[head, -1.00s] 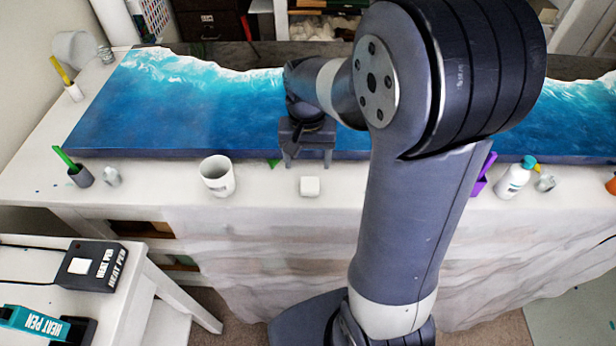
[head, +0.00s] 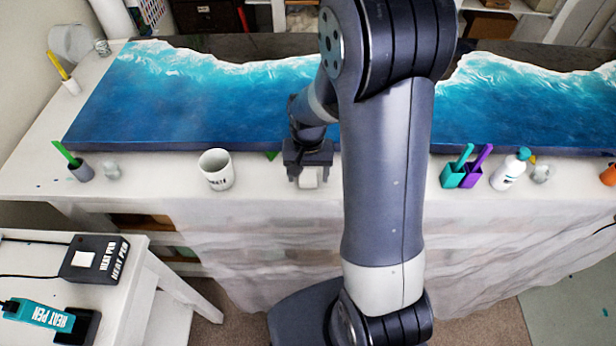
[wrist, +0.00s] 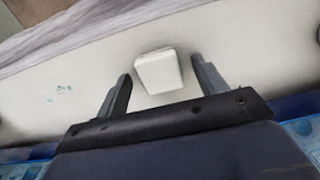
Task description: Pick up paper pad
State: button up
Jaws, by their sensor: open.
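The paper pad (head: 309,178) is a small white block on the white table's front strip, partly hidden by my gripper in the head view. In the wrist view the pad (wrist: 159,72) lies between the two fingers, toward their tips, with a gap on each side. My gripper (head: 308,178) is open over the pad, its fingers pointing down on either side of it. In the wrist view my gripper (wrist: 162,80) is empty, and I cannot tell how far its tips are above the table.
A white mug (head: 216,170) stands left of my gripper. The blue wave-patterned resin slab (head: 200,105) lies behind. Teal and purple holders (head: 463,176) and a white bottle (head: 509,170) stand to the right. The heat pen (head: 38,314) lies on a side table at left.

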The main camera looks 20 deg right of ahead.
aim_at(309, 176)
jog(key=shift+c, duration=0.5)
jog(key=c, duration=1)
notch_tip(309, 176, up, 10)
jog(key=shift+r+b, duration=0.1)
jog(key=shift+b, duration=0.35)
jog(key=o, duration=0.4)
jog(key=c, duration=0.3)
